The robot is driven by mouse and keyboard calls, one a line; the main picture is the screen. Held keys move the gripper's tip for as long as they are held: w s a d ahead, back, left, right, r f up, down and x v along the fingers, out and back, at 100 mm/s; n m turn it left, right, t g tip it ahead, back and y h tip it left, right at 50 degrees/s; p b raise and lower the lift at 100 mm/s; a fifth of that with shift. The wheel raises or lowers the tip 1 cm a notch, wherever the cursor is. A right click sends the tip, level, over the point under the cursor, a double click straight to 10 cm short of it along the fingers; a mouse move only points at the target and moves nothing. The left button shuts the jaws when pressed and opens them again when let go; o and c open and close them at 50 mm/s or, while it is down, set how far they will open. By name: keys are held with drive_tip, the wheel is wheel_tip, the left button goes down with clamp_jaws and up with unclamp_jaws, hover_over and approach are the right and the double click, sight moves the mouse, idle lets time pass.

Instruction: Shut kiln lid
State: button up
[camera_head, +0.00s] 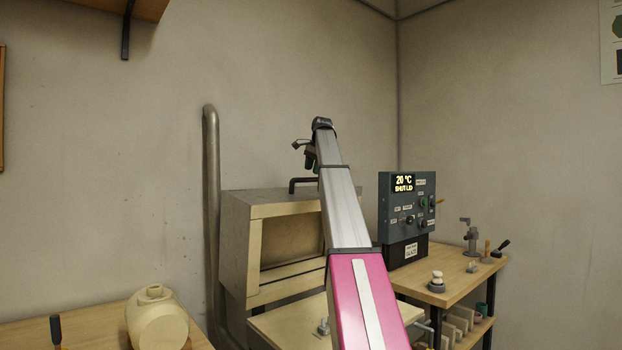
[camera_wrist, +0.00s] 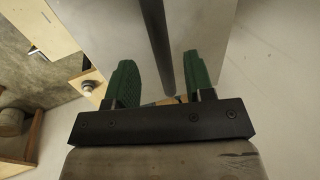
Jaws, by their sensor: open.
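The kiln lid (camera_head: 237,225) stands raised, with its pale recessed inner side facing the front. The lower kiln body (camera_head: 283,322) shows in front of and below it, partly hidden by my arm. A black handle (camera_head: 292,186) sticks up at the lid's top edge. My gripper (camera_head: 309,157) is just above and beside this handle, partly behind my arm. In the wrist view its green fingers (camera_wrist: 158,58) are apart, and a dark bar (camera_wrist: 154,35), apparently the handle, runs between them. I cannot tell whether either finger touches it.
A control box (camera_head: 407,220) reading "20 °C SHUT LID" stands right of the kiln on a wooden bench (camera_head: 460,285) with small tools. A vertical pipe (camera_head: 211,200) stands left of the lid. A cream jug-like vessel (camera_head: 157,322) sits on a table at lower left.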

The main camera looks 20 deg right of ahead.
drive_tip(key=x, duration=0.4)
drive_tip(key=shift+f, duration=0.15)
drive_tip(key=shift+c, duration=0.4)
